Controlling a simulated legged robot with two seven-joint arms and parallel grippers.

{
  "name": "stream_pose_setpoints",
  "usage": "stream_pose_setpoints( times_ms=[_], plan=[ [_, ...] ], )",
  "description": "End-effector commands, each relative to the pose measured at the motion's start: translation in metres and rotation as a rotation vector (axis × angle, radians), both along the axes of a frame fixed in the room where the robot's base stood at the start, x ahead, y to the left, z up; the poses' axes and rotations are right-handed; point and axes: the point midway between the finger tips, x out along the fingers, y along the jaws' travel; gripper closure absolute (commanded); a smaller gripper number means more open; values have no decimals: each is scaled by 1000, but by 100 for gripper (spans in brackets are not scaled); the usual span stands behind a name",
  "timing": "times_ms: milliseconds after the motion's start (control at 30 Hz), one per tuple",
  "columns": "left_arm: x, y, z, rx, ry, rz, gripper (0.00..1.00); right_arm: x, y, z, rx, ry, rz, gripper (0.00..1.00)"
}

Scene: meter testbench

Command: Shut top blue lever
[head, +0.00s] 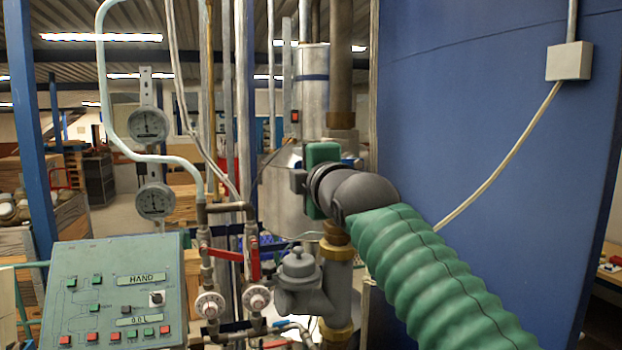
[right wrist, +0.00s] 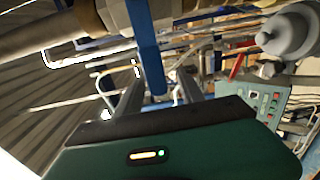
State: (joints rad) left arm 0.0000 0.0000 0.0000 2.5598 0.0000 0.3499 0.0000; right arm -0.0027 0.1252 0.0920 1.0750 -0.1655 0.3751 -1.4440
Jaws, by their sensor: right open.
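The top blue lever (right wrist: 147,45) shows in the right wrist view as a flat blue bar. It comes down from the upper edge, and its free end lies in line with the gap between the fingers of my right gripper (right wrist: 160,85). I cannot tell whether they touch. In the head view my right gripper (head: 320,168) is at the upper part of the pipework, its green body hiding its fingertips. A small piece of blue (head: 349,160) shows just behind it; most of the lever is hidden there. My right gripper is open. My left gripper is not in view.
Red levers (head: 253,260), white round valve handles (head: 257,298) and a grey valve body (head: 299,275) sit below my gripper. A lower blue lever (head: 287,327) is near the bottom. A control panel (head: 115,290) stands left, a large blue tank (head: 480,110) right.

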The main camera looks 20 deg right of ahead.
Motion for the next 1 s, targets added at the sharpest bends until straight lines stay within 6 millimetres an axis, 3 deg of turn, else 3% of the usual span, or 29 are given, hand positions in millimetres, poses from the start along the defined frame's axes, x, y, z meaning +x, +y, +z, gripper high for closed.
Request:
stream_pose_setpoints(
  times_ms=[300,500,700,1000],
  plan=[
    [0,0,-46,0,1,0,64,-83,-3,-8,-1,-2,0,55],
    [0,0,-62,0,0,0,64,-132,-5,-8,0,3,1,55],
    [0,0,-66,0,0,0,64,-153,-6,-5,0,6,0,55],
    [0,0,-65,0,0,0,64,-154,-6,-4,0,7,0,55]
  ],
)
